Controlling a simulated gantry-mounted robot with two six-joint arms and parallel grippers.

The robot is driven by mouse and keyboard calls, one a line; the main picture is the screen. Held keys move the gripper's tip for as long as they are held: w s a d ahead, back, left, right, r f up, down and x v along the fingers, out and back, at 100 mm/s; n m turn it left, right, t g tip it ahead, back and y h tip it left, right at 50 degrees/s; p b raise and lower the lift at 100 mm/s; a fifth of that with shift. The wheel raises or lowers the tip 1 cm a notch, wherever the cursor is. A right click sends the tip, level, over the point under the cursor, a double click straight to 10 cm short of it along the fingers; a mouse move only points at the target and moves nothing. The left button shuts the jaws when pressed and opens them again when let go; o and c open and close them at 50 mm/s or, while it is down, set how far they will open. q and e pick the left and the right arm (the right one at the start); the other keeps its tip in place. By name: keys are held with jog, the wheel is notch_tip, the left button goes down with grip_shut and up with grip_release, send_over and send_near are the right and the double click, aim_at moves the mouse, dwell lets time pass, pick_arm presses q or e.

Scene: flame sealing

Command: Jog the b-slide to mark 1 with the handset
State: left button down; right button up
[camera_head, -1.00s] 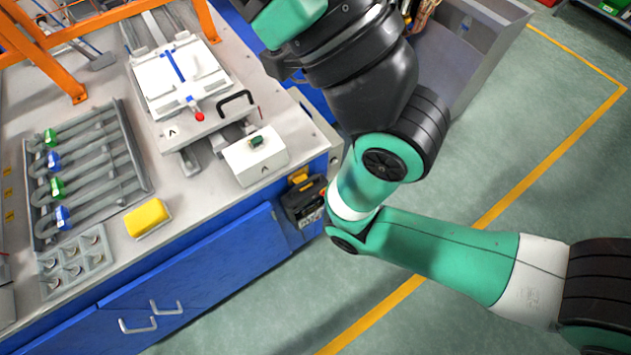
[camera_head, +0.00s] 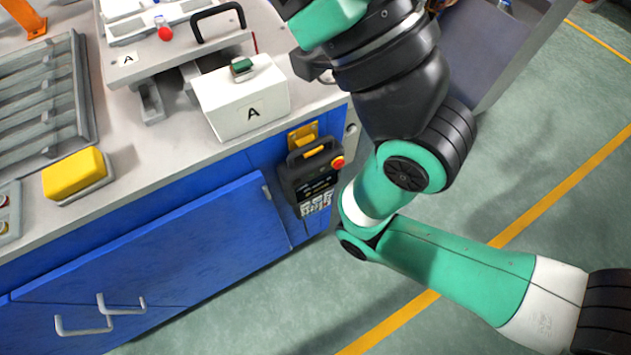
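The handset (camera_head: 315,182) is a black pendant with a small dark screen, light keys and a red knob. It hangs by its handle from a yellow hook on the blue front of the bench. No slide marked B can be made out; the slide plate in view (camera_head: 176,56) carries an A label and a black handle, and its far part is cut off by the top edge. My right arm stands just right of the handset, apart from it in the picture. Its gripper is not clearly visible. My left gripper is out of view.
A white box (camera_head: 243,103) marked A with a green button stands at the bench corner. A yellow block (camera_head: 74,175) and a grey rack (camera_head: 42,110) sit to the left. Cabinet handles (camera_head: 100,315) stick out below. The green floor at lower centre is clear.

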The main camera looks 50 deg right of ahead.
grip_shut()
dwell(0.4)
dwell(1.3)
